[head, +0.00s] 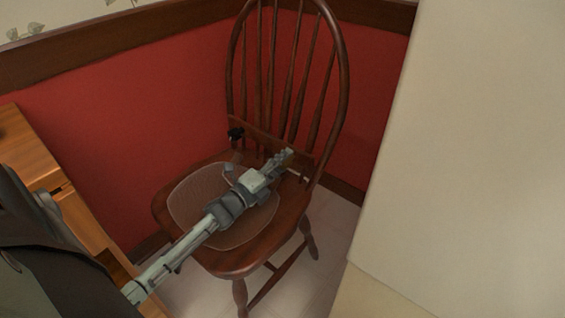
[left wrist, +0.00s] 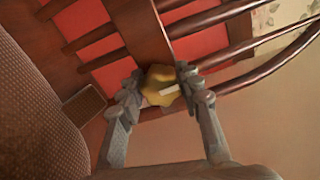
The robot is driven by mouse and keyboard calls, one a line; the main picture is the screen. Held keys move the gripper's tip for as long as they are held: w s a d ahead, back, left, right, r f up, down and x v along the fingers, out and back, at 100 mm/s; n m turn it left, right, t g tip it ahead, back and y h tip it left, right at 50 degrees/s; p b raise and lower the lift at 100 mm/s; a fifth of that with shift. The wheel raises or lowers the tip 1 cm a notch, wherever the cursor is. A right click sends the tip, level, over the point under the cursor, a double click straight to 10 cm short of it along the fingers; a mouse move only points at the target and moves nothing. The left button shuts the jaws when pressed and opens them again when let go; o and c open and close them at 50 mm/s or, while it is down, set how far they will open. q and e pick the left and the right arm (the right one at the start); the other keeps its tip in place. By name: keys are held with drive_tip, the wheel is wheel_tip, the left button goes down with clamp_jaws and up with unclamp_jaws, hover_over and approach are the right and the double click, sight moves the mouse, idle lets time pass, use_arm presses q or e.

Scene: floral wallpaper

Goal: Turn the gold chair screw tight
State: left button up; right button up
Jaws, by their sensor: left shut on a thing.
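A brown wooden chair (head: 258,258) with a spindle back stands in the corner. The gold screw (left wrist: 160,84) is a lobed knob at the lower part of the chair back, seen between my left fingers in the left wrist view. My left gripper (head: 287,158) reaches over the seat to the base of the back; it also shows in the left wrist view (left wrist: 158,86). Its fingers are shut on the gold screw, one on each side. In the head view the screw is mostly hidden by the fingers. My right gripper is not in view.
A woven pad (head: 195,200) lies on the seat under my left arm. A small black object (head: 236,134) is by the left of the chair back. A wooden furniture piece (head: 30,150) stands at the left, and a large pale panel (head: 470,150) fills the right.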

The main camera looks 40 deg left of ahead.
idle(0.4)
use_arm(q)
drive_tip(key=o, duration=1.2)
drive_tip(key=shift+c, duration=0.2)
drive_tip(key=s, duration=0.8)
drive_tip(key=s+a, duration=0.1)
drive_tip(key=s, duration=0.3)
drive_tip(key=shift+s+f, duration=0.1)
